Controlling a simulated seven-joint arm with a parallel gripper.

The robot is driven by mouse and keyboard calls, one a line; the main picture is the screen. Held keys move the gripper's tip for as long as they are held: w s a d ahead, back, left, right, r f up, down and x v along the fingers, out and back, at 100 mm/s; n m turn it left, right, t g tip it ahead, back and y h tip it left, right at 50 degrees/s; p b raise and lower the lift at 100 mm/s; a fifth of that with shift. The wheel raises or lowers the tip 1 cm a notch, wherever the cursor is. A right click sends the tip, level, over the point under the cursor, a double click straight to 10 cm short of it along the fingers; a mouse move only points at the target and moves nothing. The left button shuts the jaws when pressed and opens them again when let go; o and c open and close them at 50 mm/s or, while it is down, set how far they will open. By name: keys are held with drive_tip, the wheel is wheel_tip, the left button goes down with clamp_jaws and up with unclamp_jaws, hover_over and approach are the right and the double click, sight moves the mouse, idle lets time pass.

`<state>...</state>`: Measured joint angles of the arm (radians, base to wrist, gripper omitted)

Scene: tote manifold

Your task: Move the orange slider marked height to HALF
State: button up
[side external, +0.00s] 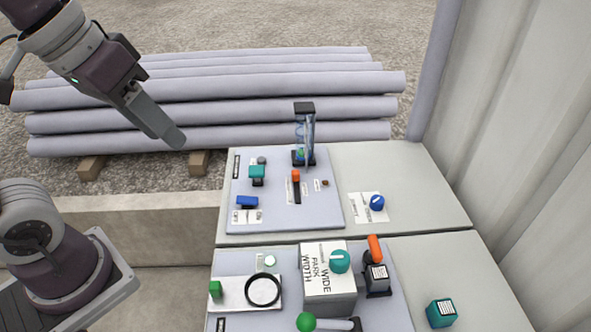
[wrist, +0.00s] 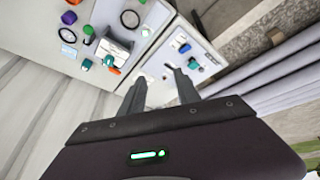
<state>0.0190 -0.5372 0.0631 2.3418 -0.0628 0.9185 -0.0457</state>
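The orange slider (side external: 296,175) sits at the far end of a short dark slot on the grey rear panel (side external: 325,213) in the side external view. A white label strip (side external: 289,190) runs along the slot's left side; its marks are too small to read. My gripper (side external: 175,138) is up in the air to the left of the panel, well apart from the slider. In the wrist view my gripper (wrist: 158,84) shows two separated fingers with nothing between them. I cannot pick out the slider clearly in the wrist view.
Around the slider are a teal knob (side external: 257,171), a blue block (side external: 247,202) and a clear column with a dark cap (side external: 304,108). A blue dial (side external: 377,202) is at right. The front panel holds a grey box (side external: 328,280) and an orange lever (side external: 375,248).

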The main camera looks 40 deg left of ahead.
drive_tip(key=w+a+n+g, duration=0.1)
drive_tip(key=w+n+g, duration=0.15)
drive_tip(key=w, duration=1.05)
drive_tip(key=n+g, duration=0.2)
drive_tip(key=n, duration=0.3)
hover_over(296, 172)
drive_tip(key=shift+y, duration=0.4)
wheel_tip(296, 172, down, 26)
drive_tip(key=shift+r, duration=0.2)
wheel_tip(296, 172, down, 7)
drive_tip(key=shift+r, duration=0.2)
clamp_jaws()
